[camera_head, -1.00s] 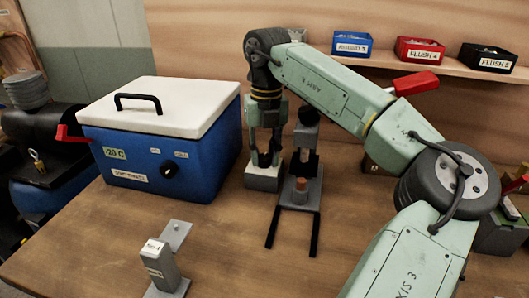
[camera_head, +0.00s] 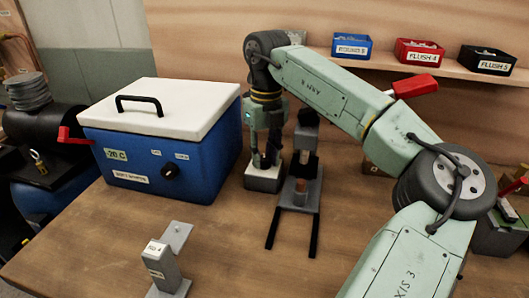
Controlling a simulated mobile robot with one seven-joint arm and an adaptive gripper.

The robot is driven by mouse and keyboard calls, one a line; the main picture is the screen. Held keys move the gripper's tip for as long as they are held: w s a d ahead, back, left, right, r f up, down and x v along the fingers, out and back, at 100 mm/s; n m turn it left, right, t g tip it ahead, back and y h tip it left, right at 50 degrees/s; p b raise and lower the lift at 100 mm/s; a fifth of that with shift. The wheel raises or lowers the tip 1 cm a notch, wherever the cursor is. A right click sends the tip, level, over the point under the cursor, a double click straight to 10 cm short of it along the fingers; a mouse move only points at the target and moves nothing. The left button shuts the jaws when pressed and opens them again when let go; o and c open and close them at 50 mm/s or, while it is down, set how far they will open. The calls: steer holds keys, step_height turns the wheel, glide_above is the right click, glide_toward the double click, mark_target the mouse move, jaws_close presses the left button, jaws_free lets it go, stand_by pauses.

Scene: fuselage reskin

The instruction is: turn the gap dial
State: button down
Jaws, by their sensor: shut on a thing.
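My gripper (camera_head: 265,163) points down, left of the middle of the bench. Its dark fingers are shut on a small part on top of a low grey block with a pale top (camera_head: 262,180). I take this part to be the gap dial; the fingers hide it almost fully, so its marks and angle cannot be read. Right of the gripper, apart from it, stands a grey and black upright stand (camera_head: 306,135).
A blue cooler (camera_head: 200,170) with a white lid and a black knob stands close left of my gripper. A small grey bracket (camera_head: 162,265) stands at the front. Blue, red and black bins (camera_head: 418,52) line the back shelf. The bench's middle front is clear.

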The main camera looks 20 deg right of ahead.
mark_target(265, 157)
steer(key=n, duration=0.4)
steer(key=shift+n+p, duration=0.3)
steer(key=shift+p, duration=0.1)
steer(key=shift+n, duration=1.9)
steer(key=shift+p, duration=0.3)
steer(key=c, duration=1.3)
jaws_free()
step_height(265, 157, up, 12)
steer(key=shift+w, duration=0.15)
steer(key=shift+d, duration=0.1)
